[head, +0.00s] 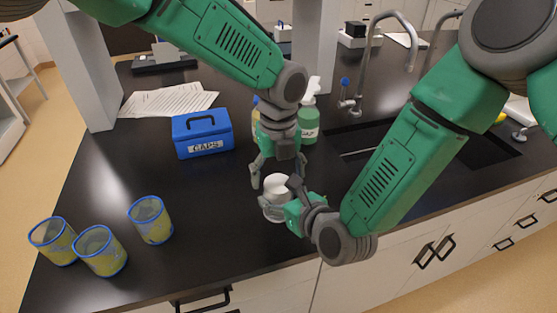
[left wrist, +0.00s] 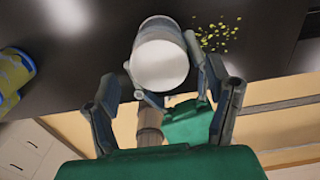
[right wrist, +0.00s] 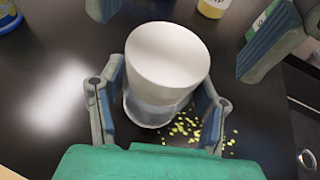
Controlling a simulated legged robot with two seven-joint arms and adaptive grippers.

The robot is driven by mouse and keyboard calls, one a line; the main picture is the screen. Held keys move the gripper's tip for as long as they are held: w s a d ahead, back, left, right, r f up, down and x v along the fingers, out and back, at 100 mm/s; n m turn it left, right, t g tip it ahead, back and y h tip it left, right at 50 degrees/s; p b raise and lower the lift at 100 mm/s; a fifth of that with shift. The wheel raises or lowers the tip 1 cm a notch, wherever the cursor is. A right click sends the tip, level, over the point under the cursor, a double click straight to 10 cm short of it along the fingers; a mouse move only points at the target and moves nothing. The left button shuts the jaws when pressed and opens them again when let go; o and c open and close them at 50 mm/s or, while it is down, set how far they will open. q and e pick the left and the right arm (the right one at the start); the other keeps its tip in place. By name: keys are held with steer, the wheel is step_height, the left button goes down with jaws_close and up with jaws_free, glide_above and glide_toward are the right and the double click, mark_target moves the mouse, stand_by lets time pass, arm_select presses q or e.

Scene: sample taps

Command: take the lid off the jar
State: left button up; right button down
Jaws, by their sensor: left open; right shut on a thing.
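The jar (right wrist: 155,108) stands on the black counter with its tall white lid (right wrist: 168,55) on it. The lid also shows in the head view (head: 276,184) and in the left wrist view (left wrist: 160,62). My right gripper (right wrist: 158,108) is shut on the jar's clear lower body, one finger on each side. My left gripper (head: 277,172) is open above the lid, its fingers spread and pointing down. In the right wrist view its fingers show apart from the lid. The jar's contents are hard to make out.
Small yellow-green bits (right wrist: 182,128) lie on the counter beside the jar. A blue CAPS box (head: 203,135) and green-labelled bottle (head: 308,125) stand behind. Several blue-rimmed yellow cups, including one (head: 150,220), stand at left. A sink (head: 350,145) lies behind my right arm.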

arm_select(q)
steer(key=shift+f, duration=1.1)
steer(key=c, duration=1.3)
steer(key=n, duration=0.3)
steer(key=o, duration=1.2)
steer(key=shift+o, duration=0.2)
steer(key=shift+r, duration=0.1)
